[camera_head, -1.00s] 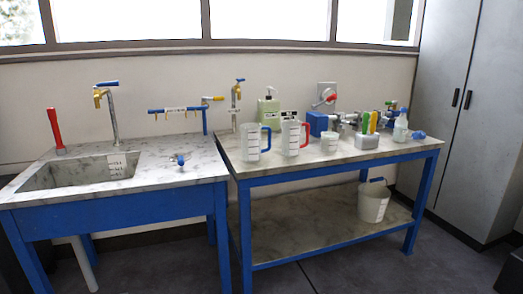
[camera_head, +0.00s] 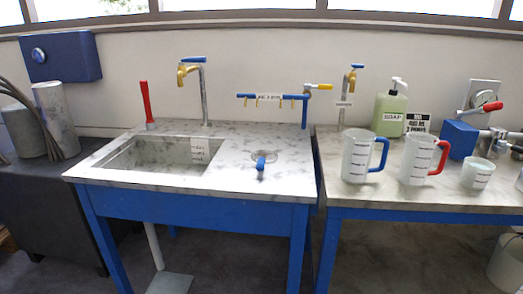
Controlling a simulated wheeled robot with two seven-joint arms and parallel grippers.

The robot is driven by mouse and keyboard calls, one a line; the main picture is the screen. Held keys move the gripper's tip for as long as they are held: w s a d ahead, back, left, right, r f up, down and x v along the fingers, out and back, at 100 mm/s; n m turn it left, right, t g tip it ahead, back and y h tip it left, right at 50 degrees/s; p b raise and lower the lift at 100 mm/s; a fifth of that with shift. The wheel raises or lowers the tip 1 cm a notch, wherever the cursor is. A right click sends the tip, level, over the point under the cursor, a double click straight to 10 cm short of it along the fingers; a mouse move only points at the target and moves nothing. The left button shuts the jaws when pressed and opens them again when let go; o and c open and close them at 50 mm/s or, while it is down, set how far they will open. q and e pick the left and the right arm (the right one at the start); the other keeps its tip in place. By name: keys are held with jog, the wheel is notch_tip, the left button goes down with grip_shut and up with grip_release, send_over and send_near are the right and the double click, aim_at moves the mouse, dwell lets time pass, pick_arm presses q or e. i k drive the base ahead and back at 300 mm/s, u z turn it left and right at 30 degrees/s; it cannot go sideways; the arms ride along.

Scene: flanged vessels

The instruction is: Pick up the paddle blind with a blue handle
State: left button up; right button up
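I cannot make out for certain a paddle blind with a blue handle. A small blue-handled fitting (camera_head: 262,162) stands on the marble sink top, right of the basin; I cannot tell whether it is a paddle blind, a tap or a drain part. Other blue handles belong to a blue-handled jug (camera_head: 360,156) on the right table and to the tap (camera_head: 193,68) above the sink. Neither of my grippers is in view.
The blue-framed sink bench (camera_head: 200,203) holds a basin (camera_head: 160,155) and a red upright handle (camera_head: 146,105). On the right table (camera_head: 405,196) stand a red-handled jug (camera_head: 420,158), a small beaker (camera_head: 477,173), a green soap bottle (camera_head: 389,113) and a blue block (camera_head: 459,140). Grey cylinders (camera_head: 55,118) stand left.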

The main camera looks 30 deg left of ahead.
aim_at(263, 158)
jog(key=u, duration=0.75)
jog(key=i, duration=0.85)
jog(key=u, duration=0.95)
